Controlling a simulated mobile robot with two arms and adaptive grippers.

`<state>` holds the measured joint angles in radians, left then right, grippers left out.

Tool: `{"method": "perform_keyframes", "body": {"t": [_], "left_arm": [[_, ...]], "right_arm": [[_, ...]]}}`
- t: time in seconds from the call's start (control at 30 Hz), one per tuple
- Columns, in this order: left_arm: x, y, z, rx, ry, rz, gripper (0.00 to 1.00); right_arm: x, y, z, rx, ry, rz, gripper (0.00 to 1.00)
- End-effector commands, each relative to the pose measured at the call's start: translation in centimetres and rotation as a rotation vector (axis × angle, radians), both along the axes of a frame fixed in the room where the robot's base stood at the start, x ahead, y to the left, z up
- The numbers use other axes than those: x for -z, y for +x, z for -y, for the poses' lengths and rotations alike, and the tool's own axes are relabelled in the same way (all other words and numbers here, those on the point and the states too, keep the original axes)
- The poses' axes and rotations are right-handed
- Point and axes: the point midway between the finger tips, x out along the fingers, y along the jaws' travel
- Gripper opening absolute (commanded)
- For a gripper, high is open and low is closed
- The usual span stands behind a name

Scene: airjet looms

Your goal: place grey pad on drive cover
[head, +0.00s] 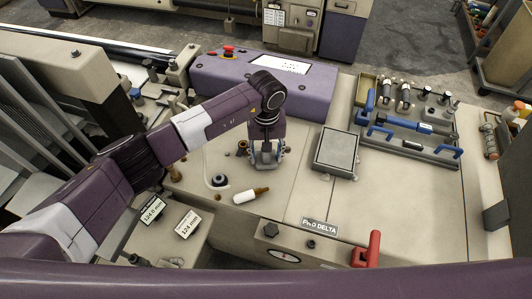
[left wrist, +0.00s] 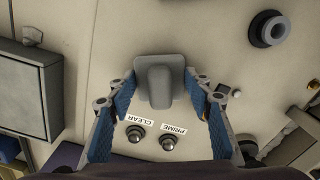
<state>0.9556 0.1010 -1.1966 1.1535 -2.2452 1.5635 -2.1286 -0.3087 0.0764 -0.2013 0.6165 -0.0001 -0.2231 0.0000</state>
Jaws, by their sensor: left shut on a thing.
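My left gripper (head: 265,160) points down over the beige machine top, left of a square box with a grey lid. In the head view the pad is mostly hidden by the gripper. I cannot tell whether the pad touches the surface below. No label names the drive cover; the grey-lidded box (head: 337,148) also shows at the left of the left wrist view (left wrist: 22,90). My right gripper is not in view.
A blue tool rack (head: 410,130) stands at the right. A purple housing with a red button (head: 229,52) is behind. A red handle (head: 367,250) rises at the front.

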Motion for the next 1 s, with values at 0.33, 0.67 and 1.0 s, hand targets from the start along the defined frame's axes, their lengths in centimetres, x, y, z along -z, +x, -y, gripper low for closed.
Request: {"method": "perform_keyframes", "body": {"t": [0.33,0.67,1.0], "left_arm": [[0.2,0.0,0.0,0.0,0.0,0.0,0.59],[0.1,0.0,0.0,0.0,0.0,0.0,0.64],[-4.3,0.3,0.0,0.002,0.0,0.008,0.64]], "right_arm": [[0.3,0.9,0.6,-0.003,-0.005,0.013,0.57],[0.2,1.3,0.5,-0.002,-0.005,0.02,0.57],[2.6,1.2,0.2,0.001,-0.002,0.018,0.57]]}}
